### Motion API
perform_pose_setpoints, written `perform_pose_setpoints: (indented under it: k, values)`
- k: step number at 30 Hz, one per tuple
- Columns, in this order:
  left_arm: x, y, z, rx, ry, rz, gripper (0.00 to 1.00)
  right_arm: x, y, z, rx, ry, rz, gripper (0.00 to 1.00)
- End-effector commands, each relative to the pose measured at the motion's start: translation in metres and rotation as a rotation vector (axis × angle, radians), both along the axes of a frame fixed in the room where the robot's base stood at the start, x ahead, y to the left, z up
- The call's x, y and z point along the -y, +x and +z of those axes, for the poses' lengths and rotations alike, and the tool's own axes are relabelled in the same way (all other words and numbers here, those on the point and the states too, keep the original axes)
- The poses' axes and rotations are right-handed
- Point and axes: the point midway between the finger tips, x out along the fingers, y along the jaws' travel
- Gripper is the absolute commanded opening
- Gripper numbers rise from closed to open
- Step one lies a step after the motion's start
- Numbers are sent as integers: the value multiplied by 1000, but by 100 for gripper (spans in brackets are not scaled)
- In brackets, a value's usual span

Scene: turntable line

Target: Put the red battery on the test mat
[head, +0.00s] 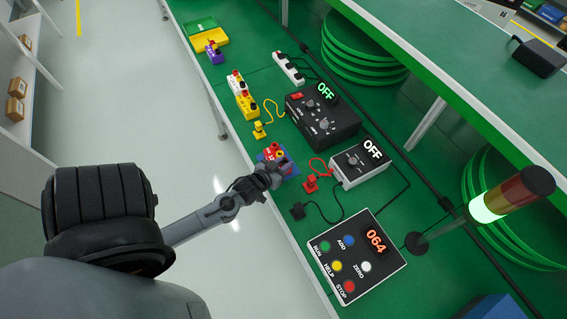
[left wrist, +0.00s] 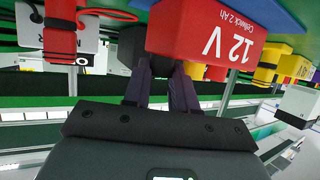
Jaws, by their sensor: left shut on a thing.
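The red battery (head: 270,153), marked 12 V in the left wrist view (left wrist: 205,32), is at the near edge of the green bench. My left gripper (head: 277,172) is shut on it, and its dark fingers (left wrist: 162,88) meet the battery in the left wrist view. A blue mat (head: 291,172) lies under the battery, partly hidden by it and the gripper; its blue surface (left wrist: 275,14) also shows in the left wrist view. I cannot tell whether the battery touches the mat. My right gripper is not in view.
Yellow (head: 246,105), white-topped (head: 235,80) and purple (head: 214,52) batteries stand farther along the bench. A black unit (head: 322,120), a white tester (head: 359,165), a red plug (head: 311,184) and a button box (head: 350,262) lie nearby. Cables run between them.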

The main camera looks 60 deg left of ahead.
Motion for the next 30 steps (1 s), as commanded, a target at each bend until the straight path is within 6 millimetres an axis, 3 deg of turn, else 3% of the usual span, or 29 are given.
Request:
perform_pose_setpoints:
  k: [1, 6, 19, 30]
  values:
    - [0, 0, -1, 0, 0, 0, 29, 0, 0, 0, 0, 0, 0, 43]
    - [0, 0, -1, 0, 0, 0, 52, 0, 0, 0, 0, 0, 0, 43]
    - [2, -4, 5, -1, 0, 0, 52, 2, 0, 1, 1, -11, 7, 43]
    - [24, -56, 28, -3, -1, 0, 52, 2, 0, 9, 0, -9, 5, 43]
